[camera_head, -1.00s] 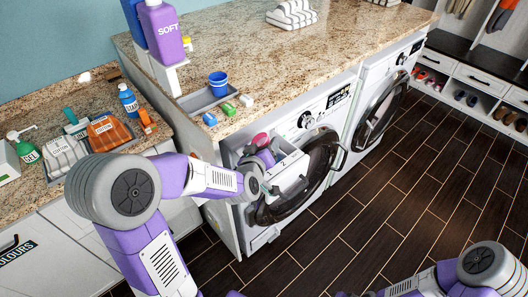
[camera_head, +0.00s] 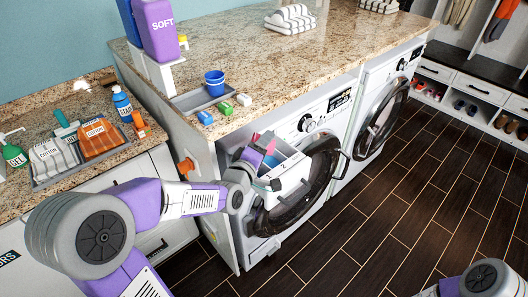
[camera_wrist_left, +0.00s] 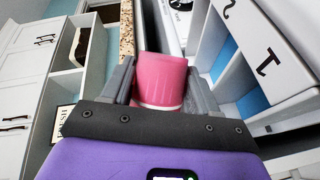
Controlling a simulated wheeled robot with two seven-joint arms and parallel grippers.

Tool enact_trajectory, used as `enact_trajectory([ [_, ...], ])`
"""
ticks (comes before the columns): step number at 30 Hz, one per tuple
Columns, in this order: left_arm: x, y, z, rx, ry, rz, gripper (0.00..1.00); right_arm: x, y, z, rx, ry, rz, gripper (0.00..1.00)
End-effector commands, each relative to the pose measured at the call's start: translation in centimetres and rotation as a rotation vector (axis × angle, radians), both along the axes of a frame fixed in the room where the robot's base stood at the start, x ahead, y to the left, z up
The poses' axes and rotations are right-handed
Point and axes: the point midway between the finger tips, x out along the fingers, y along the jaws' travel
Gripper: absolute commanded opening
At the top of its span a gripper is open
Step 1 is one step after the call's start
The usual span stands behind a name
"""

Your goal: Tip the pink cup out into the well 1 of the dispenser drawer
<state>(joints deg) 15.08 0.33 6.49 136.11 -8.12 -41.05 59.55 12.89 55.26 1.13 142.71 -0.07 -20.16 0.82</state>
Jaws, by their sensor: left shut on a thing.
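My left gripper (camera_head: 258,160) is shut on the pink cup (camera_wrist_left: 163,80), which sits between its two fingers in the left wrist view. In the head view only a small pink part of the cup (camera_head: 265,141) shows above the gripper, and the cup looks tilted. The open dispenser drawer (camera_head: 291,176) sticks out of the nearer washer, with a 2 on its front. In the left wrist view the drawer (camera_wrist_left: 270,95) is right of the cup, with a 1 on it and blue inside. The cup's contents and the well floor are hidden. My right gripper is out of view.
On the counter above are a grey tray (camera_head: 196,98), a blue cup (camera_head: 214,84) and small coloured blocks. A purple SOFT bottle (camera_head: 160,30) stands behind. The dark floor (camera_head: 400,200) is clear.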

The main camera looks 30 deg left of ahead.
Motion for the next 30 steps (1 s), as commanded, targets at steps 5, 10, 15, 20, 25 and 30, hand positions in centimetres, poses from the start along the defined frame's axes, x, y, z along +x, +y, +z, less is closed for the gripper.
enact_trajectory([
  [5, -0.1, 0.2, 0.1, -0.094, -0.043, 0.0, 0.3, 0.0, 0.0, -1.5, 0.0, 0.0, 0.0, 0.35],
  [10, -0.2, 0.4, 0.3, -0.167, -0.072, 0.0, 0.3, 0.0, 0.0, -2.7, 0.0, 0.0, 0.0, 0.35],
  [15, -0.2, 0.5, 0.6, -0.241, -0.102, -0.001, 0.3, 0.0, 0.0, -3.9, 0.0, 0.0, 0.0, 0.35],
  [20, -0.3, 0.8, 0.9, -0.312, -0.132, -0.001, 0.3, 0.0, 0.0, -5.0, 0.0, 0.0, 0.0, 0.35],
  [25, -0.4, 0.9, 1.2, -0.39, -0.163, 0.0, 0.3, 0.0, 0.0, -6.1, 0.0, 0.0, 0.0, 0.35],
  [30, -0.5, 1.3, 1.6, -0.496, -0.205, -0.001, 0.3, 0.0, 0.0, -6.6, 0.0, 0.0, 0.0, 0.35],
])
